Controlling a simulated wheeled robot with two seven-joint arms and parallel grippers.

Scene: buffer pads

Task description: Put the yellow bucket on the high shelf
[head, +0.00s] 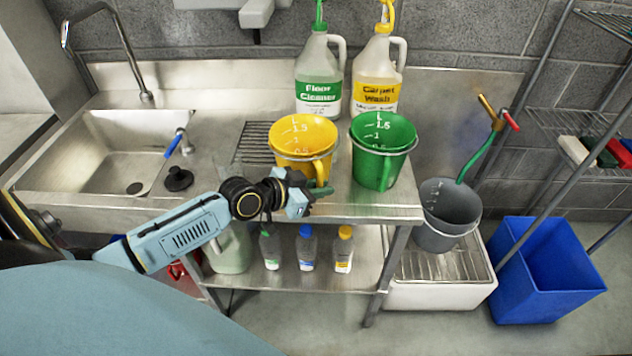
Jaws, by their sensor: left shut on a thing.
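The yellow bucket (303,133) is upright at the steel counter, left of the green bucket (381,150). It has white measuring marks inside and a handle on its near side. My left gripper (308,192) is at this handle, shut on the yellow bucket; the fingertips are partly hidden. I cannot tell whether the bucket's base rests on the counter or is slightly above it. A wire rack at the upper right has a high shelf (608,22), partly cut off by the frame. My right gripper is not in view.
Floor cleaner (318,75) and carpet wash (378,75) jugs stand behind the buckets. A sink (125,150) is at left. Small bottles stand on the lower shelf (325,285). A grey bucket (447,215) and blue bin (550,270) stand between counter and rack.

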